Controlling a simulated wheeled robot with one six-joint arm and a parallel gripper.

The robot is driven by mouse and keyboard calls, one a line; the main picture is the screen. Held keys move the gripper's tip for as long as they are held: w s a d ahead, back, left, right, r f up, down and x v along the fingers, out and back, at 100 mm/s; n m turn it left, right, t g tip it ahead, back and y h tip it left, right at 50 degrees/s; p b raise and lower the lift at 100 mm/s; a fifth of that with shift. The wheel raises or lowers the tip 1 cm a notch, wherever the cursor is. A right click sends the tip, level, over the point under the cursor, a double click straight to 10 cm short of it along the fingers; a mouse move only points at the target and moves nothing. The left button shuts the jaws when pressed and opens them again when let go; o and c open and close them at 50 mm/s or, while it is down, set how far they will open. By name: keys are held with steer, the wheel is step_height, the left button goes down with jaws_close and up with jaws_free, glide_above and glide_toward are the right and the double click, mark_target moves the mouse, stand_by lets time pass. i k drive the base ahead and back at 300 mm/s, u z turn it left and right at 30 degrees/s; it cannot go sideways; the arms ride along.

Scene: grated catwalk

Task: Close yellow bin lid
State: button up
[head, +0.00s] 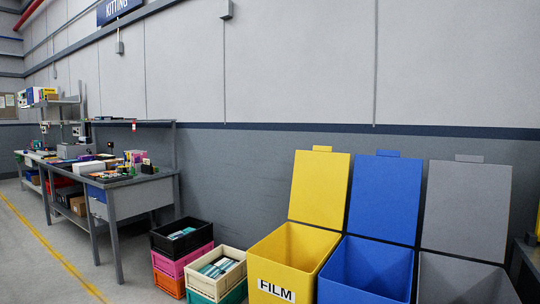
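The yellow bin (311,243) stands at the lower middle right of the head view, with a white label reading FILM on its front. Its yellow lid (320,188) is open, standing up at the back of the bin against the grey wall. A small tab sticks up from the lid's top edge. The bin looks empty as far as I can see inside; its floor is hidden. My gripper is not in view.
A blue bin (366,268) and a grey bin (462,282) stand to the right, lids also up. Stacked crates (182,250) and a cream crate (216,272) sit close on the left. A workbench (140,190) is farther left. Floor at the lower left is clear.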

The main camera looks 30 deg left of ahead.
mark_target(320, 186)
steer(key=u, duration=1.65)
steer(key=i, duration=1.6)
steer(key=z, duration=0.75)
steer(key=i, duration=0.7)
steer(key=z, duration=0.55)
